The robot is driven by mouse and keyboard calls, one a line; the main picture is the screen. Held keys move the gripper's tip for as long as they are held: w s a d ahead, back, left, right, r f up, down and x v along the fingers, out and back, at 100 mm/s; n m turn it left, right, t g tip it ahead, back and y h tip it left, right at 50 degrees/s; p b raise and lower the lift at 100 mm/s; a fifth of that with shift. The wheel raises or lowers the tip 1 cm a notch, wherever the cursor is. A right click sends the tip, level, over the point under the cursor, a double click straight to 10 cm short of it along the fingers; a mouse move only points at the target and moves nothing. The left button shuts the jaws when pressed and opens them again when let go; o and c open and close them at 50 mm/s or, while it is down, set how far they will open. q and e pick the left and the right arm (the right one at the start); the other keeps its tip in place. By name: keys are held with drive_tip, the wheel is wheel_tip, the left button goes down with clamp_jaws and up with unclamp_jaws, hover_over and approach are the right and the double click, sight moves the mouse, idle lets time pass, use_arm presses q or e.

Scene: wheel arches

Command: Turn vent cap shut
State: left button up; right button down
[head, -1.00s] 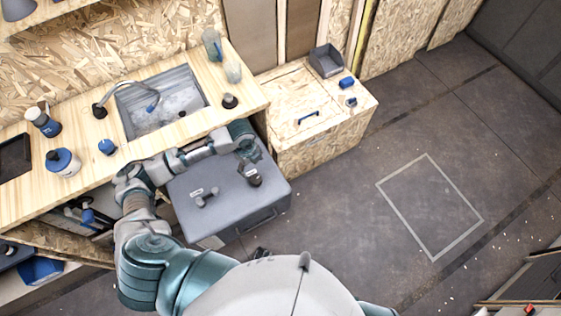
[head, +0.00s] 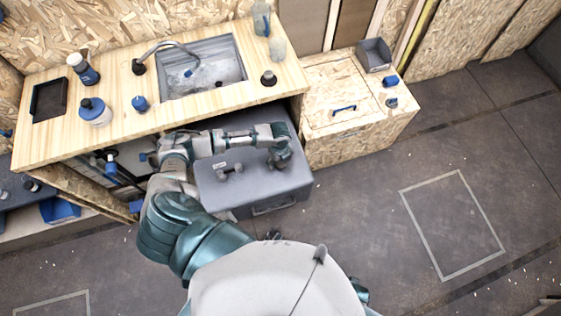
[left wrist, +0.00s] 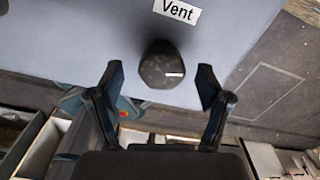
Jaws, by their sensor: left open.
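The vent cap (left wrist: 161,65) is a dark, many-sided knob with a small light mark on its face. It stands on the grey-blue top of a case beside a white "Vent" label (left wrist: 177,10) in the left wrist view. My left gripper (left wrist: 160,76) is open, with one finger on each side of the cap and visible gaps between. In the head view my left gripper (head: 281,158) is over the right part of the grey case (head: 255,184) and hides the cap. My right gripper is not in view.
A T-shaped handle (head: 230,172) stands on the case, left of my gripper. A wooden counter (head: 120,135) with a sink (head: 205,75) is behind it. A plywood box (head: 340,130) stands right of the case. The floor further right is clear.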

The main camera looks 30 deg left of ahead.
use_arm(q)
drive_tip(key=shift+f, duration=0.75)
drive_tip(key=shift+d, duration=0.3)
drive_tip(key=shift+r, duration=0.1)
drive_tip(key=c, duration=1)
drive_tip(key=shift+a, duration=0.1)
drive_tip(key=shift+c, duration=0.8)
drive_tip(key=shift+a, duration=0.1)
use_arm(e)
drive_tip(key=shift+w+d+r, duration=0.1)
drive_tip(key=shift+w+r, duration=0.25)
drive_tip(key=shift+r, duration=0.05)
